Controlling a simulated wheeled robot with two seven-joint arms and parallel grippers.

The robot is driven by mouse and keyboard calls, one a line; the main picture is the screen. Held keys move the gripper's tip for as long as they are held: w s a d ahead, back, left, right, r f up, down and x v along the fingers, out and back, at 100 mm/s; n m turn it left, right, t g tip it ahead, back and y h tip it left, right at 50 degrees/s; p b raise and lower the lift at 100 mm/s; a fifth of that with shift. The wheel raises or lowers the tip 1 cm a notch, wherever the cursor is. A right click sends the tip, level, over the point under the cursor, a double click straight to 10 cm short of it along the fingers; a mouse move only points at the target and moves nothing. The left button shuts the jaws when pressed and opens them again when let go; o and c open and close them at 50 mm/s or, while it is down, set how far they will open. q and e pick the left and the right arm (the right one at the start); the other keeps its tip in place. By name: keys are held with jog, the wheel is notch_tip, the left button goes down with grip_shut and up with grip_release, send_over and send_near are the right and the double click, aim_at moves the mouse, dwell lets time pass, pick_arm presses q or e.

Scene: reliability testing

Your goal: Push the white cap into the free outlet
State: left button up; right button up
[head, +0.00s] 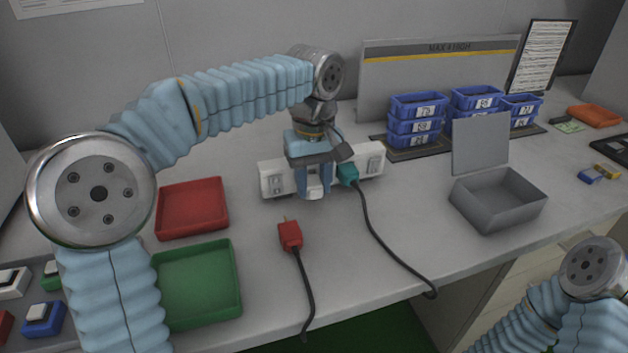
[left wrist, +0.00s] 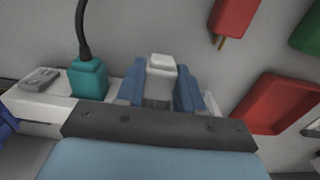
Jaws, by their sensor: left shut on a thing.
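My left gripper (head: 314,190) points down over the middle of the white power strip (head: 271,186), its blue fingers shut on the white cap. The cap (left wrist: 160,66) shows between the fingertips (left wrist: 160,88) in the left wrist view. The strip (left wrist: 30,104) runs behind the gripper there; the outlet under the cap is hidden, and I cannot tell whether the cap touches it. A teal plug (head: 347,174) with a black cord sits in the strip just right of the gripper. My right gripper is out of view.
A red plug (head: 290,235) with a black cord lies in front of the strip. Red (head: 222,225) and green (head: 236,310) trays are at left. An open grey box (head: 497,218) and stacked blue bins (head: 415,128) are at right. The front middle holds loose cords.

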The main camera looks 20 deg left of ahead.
pick_arm(q)
jog(key=shift+w+a, duration=0.55)
jog(key=shift+w, duration=0.3)
dwell(2.1)
jog(key=o, duration=1.1)
jog(key=shift+o, duration=0.2)
